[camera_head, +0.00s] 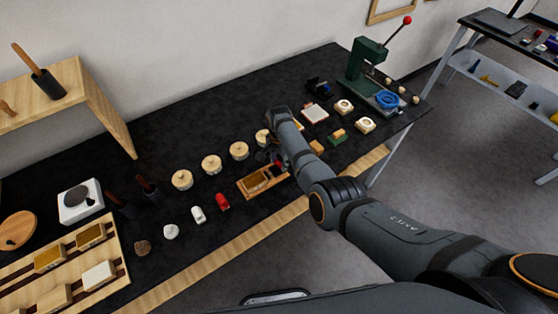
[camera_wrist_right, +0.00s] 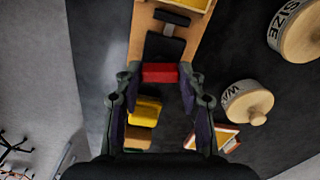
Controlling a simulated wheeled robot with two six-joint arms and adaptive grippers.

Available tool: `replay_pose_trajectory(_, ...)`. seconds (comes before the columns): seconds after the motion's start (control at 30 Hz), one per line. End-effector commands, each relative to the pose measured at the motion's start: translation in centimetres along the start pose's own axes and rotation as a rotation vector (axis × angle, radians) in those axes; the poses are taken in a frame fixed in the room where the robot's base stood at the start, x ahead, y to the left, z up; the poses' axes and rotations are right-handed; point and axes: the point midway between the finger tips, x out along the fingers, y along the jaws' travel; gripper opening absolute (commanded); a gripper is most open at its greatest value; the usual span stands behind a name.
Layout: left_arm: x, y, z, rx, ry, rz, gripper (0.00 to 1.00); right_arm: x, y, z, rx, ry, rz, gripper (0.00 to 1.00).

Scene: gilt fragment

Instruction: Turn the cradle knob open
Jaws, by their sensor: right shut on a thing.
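The wooden cradle (camera_head: 246,187) lies near the front edge of the black table, with a gold-coloured piece (camera_head: 257,181) in its left part. In the right wrist view, the cradle (camera_wrist_right: 138,42) runs up from between my fingers, with dark fittings (camera_wrist_right: 165,47) on it. A red block (camera_wrist_right: 160,73), which looks like the cradle knob, sits at its near end. My right gripper (camera_wrist_right: 160,76) is shut on this red block, one finger at each side. In the head view my right gripper (camera_head: 275,163) is over the cradle's right end and partly hides it. My left gripper is not in view.
Several round wooden-lidded jars (camera_head: 211,164) stand behind the cradle. A red object (camera_head: 222,202) and a white one (camera_head: 198,214) lie to its left. An orange block (camera_head: 317,147) lies to the right. A green press (camera_head: 367,62) stands at the far right.

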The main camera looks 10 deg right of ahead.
Motion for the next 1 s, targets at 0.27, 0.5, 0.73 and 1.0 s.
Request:
replay_pose_trajectory(0.27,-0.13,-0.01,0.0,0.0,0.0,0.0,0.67,0.03,0.05,-0.02,0.157,0.0,0.001,0.08)
replay_pose_trajectory(0.5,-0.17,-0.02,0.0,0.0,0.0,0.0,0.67,0.05,0.06,-0.02,0.223,0.0,0.001,0.08)
replay_pose_trajectory(0.73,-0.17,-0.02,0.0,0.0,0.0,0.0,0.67,0.06,0.06,-0.02,0.241,0.0,0.001,0.08)
replay_pose_trajectory(1.0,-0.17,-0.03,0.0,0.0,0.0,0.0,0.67,0.07,0.06,-0.02,0.241,0.0,0.001,0.08)
